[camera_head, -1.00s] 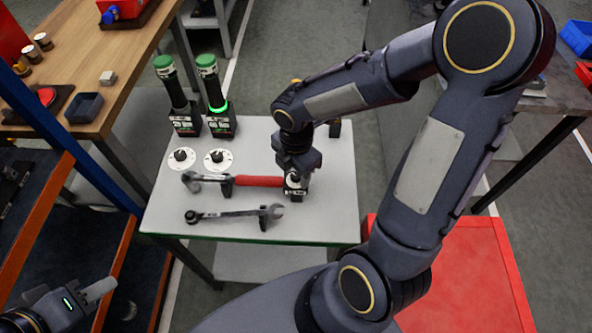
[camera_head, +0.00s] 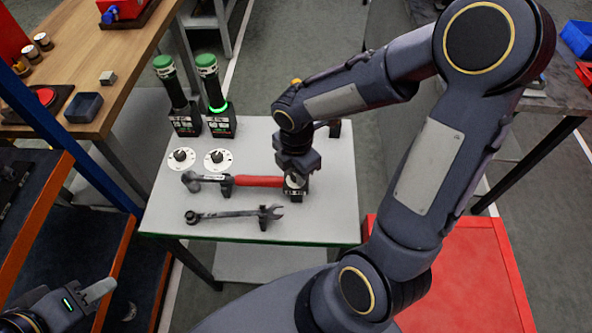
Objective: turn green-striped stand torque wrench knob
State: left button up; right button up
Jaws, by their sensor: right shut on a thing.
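A torque wrench with a red handle (camera_head: 258,181) lies on cradles on the white stand (camera_head: 325,222), whose front edge has a green stripe. Its dark head is at the left, and its handle end with the knob is at the right. My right gripper (camera_head: 295,180) points down over that end and is shut on the knob. The fingers hide most of the knob. My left gripper (camera_head: 98,291) is at the lower left, away from the stand; its finger gap does not show clearly.
A dark open-end wrench (camera_head: 235,214) lies in front. Two white dials (camera_head: 218,160) and two green-capped tools (camera_head: 214,95), one with a lit green ring, stand behind. A wooden table (camera_head: 120,55) is at the left and a red cabinet (camera_head: 470,275) at the right.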

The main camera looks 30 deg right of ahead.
jog(key=m+b, duration=0.1)
jog(key=m, duration=0.4)
jog(key=m+b, duration=0.2)
jog(key=m, duration=0.3)
jog(key=m+b, duration=0.1)
jog(key=m, duration=0.4)
jog(key=shift+m, duration=0.4)
jog(key=shift+m+b, duration=0.4)
jog(key=shift+m, duration=1.7)
jog(key=o, duration=1)
notch_tip(320, 180, up, 8)
jog(key=shift+f+p, duration=0.1)
jog(key=shift+p, duration=0.4)
